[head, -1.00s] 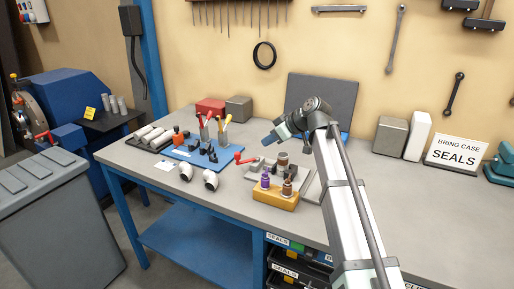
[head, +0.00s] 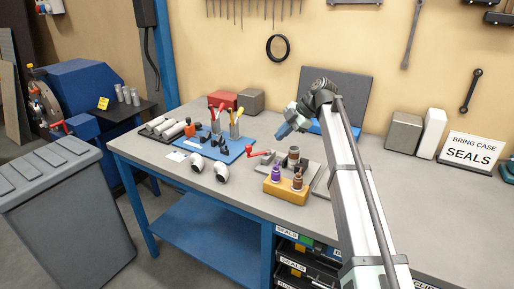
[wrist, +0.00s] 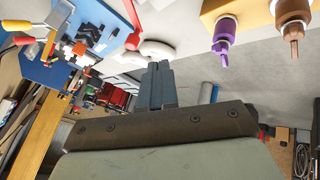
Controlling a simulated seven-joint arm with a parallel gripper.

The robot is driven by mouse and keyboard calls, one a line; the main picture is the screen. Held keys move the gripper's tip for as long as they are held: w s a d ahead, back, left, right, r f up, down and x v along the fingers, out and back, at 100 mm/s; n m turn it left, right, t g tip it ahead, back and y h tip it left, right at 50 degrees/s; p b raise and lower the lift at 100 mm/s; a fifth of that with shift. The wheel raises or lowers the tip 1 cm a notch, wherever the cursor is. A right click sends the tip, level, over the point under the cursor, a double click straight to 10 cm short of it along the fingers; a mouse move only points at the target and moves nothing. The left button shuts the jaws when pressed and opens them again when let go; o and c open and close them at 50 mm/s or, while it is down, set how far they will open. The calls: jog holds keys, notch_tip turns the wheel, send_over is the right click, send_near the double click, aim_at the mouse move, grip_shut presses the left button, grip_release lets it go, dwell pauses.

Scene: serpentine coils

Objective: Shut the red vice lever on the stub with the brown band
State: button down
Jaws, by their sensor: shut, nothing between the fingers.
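The red vice lever (head: 260,153) sticks out to the left of a low grey vice (head: 270,165) on the bench. A dark brown stub (head: 293,153) stands upright at the vice; I cannot make out its band, or whether the lever is open or shut. My gripper (head: 283,131) is shut and empty, above and behind the lever, apart from it. In the wrist view my shut blue-grey fingers (wrist: 157,84) touch nothing. A red piece (wrist: 131,14) at that view's top edge may be the lever, but I cannot be sure.
White elbows (head: 222,172) and a blue tool board (head: 220,148) lie to the left. Grey blocks (head: 404,132) and a sign (head: 470,152) stand right. The bench front right is clear.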

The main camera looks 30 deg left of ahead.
send_near(249, 153)
jog(key=shift+n, duration=0.4)
jog(key=f, duration=0.1)
jog(key=s+f, duration=0.1)
jog(key=f, duration=0.1)
jog(key=a+f, duration=0.1)
jog(key=shift+s+f, duration=0.25)
jog(key=shift+s, duration=0.15)
jog(key=shift+w+a, duration=0.2)
jog(key=shift+a, duration=0.6)
jog(key=shift+a+m+t, duration=0.3)
jog(key=shift+m, duration=0.2)
jog(key=a+m+t, duration=0.1)
jog(key=w+a+m+t, duration=0.1)
jog(key=m, duration=0.1)
jog(key=a+m+t, duration=0.1)
jog(key=m, duration=0.1)
jog(key=shift+w, duration=0.3)
jog(key=shift+w+a, duration=0.2)
jog(key=shift+w, duration=0.05)
jog(key=shift+a, duration=0.1)
